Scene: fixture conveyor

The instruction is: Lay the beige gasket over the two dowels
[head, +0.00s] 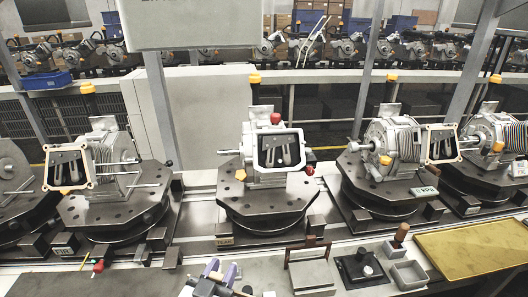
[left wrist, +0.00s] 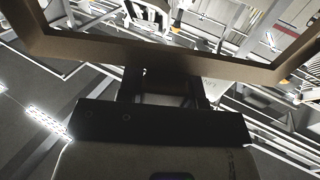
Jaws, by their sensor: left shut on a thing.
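The beige gasket (left wrist: 205,68) is a large angular frame across the top of the left wrist view, looking brown in shadow. My left gripper (left wrist: 168,82) is shut on its near bar. I cannot make out this held gasket in the head view. The middle housing (head: 279,150) stands on the middle turntable, its open pale-rimmed face towards me and no beige frame on it. The two dowels are too small to tell. Similar beige frames sit on the left housing (head: 47,168) and the right housing (head: 427,144). My right gripper is not in view.
Dark turntable fixtures (head: 268,208) stand in a row on the conveyor. In front lie a gold tray (head: 475,248), a grey bin (head: 409,275) and a black block with a knob (head: 362,269). A grey and purple piece (head: 213,281) shows at the bottom edge; I cannot tell what it is.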

